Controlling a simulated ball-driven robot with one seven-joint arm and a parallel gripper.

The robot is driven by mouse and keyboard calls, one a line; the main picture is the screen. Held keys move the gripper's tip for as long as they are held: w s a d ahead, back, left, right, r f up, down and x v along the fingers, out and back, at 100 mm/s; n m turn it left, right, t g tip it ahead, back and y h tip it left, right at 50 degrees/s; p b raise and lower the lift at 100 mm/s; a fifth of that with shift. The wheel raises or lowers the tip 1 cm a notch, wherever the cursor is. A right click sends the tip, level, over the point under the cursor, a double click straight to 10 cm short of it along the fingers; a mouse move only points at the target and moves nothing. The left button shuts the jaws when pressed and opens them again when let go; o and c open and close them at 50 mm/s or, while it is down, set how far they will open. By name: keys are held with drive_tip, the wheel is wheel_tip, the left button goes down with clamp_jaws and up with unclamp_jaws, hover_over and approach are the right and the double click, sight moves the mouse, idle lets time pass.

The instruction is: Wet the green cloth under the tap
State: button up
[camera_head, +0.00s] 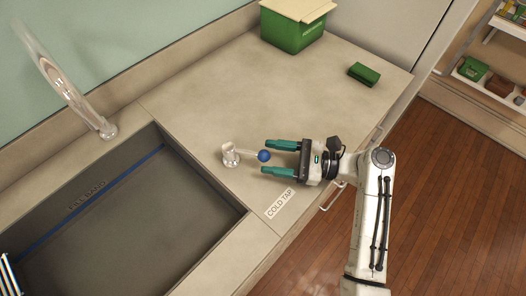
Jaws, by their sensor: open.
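A folded green cloth (364,74) lies on the countertop at the upper right, near the counter's right edge. The tap spout (66,88) rises at the back of the sink and arches toward the upper left. A tap lever with a blue ball end (264,156) stands on the counter right of the sink, by a "COLD TAP" label (281,203). My gripper (275,158) is open, its two green fingers pointing left, with the blue ball close to the fingertips. I cannot tell whether they touch.
Bare counter (215,90) lies between sink and box. A shelf (490,86) with items stands at the far right.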

sight(246, 152)
drive_tip(key=shift+w+a, duration=0.1)
drive_tip(key=shift+a, duration=1.35)
clamp_jaws()
